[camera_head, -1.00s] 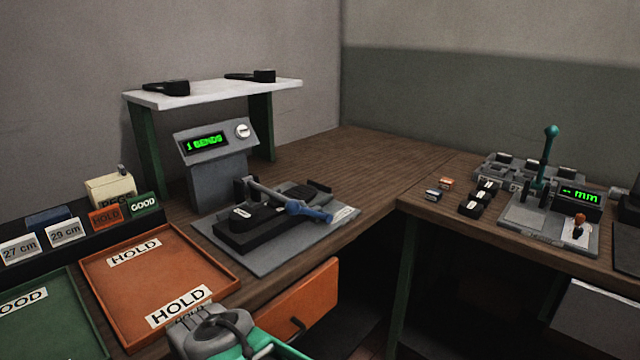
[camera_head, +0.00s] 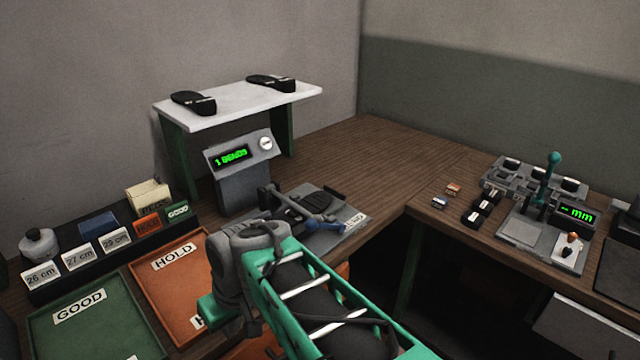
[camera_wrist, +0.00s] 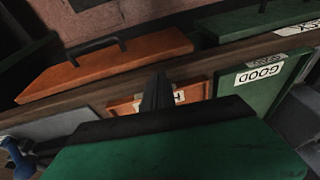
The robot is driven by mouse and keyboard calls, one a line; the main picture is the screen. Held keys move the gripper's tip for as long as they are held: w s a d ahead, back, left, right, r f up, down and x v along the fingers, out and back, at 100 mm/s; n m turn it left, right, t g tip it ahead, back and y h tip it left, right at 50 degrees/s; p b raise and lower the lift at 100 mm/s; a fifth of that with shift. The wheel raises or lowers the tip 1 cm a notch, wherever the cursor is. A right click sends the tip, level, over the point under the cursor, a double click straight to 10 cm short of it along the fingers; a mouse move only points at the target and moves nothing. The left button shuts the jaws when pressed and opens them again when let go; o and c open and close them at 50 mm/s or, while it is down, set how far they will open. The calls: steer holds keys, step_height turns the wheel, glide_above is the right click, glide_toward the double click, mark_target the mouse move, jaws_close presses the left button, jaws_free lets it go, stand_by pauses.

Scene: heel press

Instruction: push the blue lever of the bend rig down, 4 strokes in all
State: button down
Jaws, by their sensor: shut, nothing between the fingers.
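The bend rig (camera_head: 350,217) stands on the wooden bench behind my arm, which hides its left part. Its lever ends in a blue grip (camera_head: 324,223), lying low over the rig's front right side. The blue grip also shows at the lower left edge of the wrist view (camera_wrist: 17,157). The counter display (camera_head: 232,158) behind the rig reads 1 BENDS. In the wrist view my gripper (camera_wrist: 158,90) is shut and empty, pointing towards the bench front, apart from the blue grip. In the head view my arm hides most of the gripper.
An orange HOLD tray (camera_head: 172,282) and a green GOOD tray (camera_head: 92,315) lie left of the rig. A white shelf (camera_head: 240,102) holds two dark soles. An orange drawer (camera_wrist: 105,70) fronts the bench. A second rig with a teal lever (camera_head: 546,180) stands at the right.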

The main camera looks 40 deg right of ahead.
steer(key=w+d+r+t+y, duration=0.1)
steer(key=w+d+r+t, duration=0.1)
steer(key=w+d+r, duration=0.45)
steer(key=w+d+r+t, duration=0.15)
steer(key=d+r, duration=0.25)
steer(key=d, duration=0.6)
steer(key=s+d+r+t, duration=0.2)
steer(key=s+d+r, duration=0.2)
steer(key=d, duration=0.3)
steer(key=s+d+r+t, duration=0.1)
steer(key=s+d+r, duration=0.2)
steer(key=s+d, duration=0.3)
steer(key=shift+d+r+m+t, duration=0.3)
steer(key=shift+d+r+t, duration=0.05)
steer(key=shift+d, duration=0.75)
steer(key=s+f+b+x, duration=0.1)
steer(key=f+b+x, duration=0.1)
steer(key=x, duration=1.1)
steer(key=shift+s+b, duration=0.35)
steer(key=shift+b, duration=0.15)
